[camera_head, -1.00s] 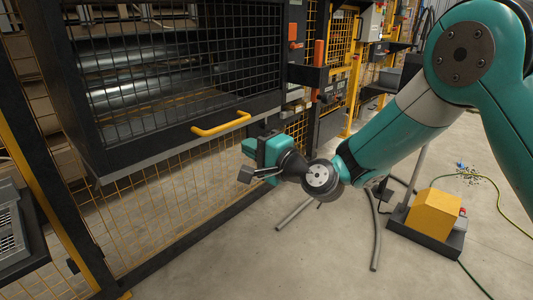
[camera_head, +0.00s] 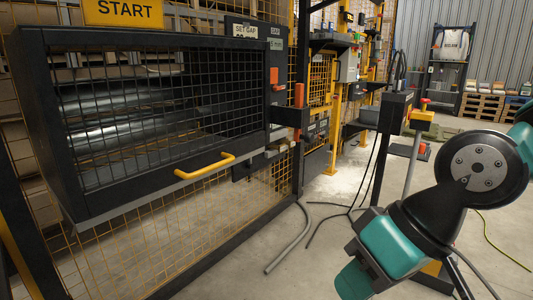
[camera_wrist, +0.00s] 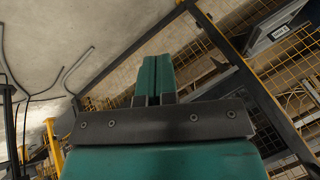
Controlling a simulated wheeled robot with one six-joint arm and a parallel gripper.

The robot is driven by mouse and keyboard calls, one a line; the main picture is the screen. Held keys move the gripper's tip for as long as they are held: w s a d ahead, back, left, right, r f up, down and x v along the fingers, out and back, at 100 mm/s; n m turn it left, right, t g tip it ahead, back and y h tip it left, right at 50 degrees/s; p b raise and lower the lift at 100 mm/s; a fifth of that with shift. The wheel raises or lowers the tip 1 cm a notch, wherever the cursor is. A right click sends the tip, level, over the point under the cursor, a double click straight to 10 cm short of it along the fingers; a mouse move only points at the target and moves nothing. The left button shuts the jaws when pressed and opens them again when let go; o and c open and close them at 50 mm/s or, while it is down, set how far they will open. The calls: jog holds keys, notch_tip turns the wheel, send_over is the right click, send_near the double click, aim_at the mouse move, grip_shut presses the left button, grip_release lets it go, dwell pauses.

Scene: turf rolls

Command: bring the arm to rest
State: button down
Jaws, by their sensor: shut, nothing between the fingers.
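My arm is folded at the right of the head view, with its teal and black links bent close to the camera. My gripper (camera_wrist: 154,80) shows in the wrist view with its two teal fingers pressed together and nothing between them. In the head view its teal end is at the bottom, right of the middle, pointing down and left over the floor. It touches nothing that I can see. The lower part of it is cut off by the picture's edge.
A mesh guard door (camera_head: 150,110) with a yellow handle (camera_head: 205,166) stands at left, under a yellow START sign (camera_head: 124,12). A post with a red button (camera_head: 425,101) stands behind my arm. Grey hoses (camera_head: 290,240) and cables lie on the floor.

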jog(key=s+d+n+g+h, duration=0.1)
jog(key=s+d+h, duration=0.1)
jog(key=s+d, duration=0.3)
notch_tip(320, 180, up, 35)
jog(key=p, duration=3.5)
jog(key=shift+w+a, duration=0.15)
jog(key=shift+a, duration=0.1)
jog(key=shift+f, duration=0.1)
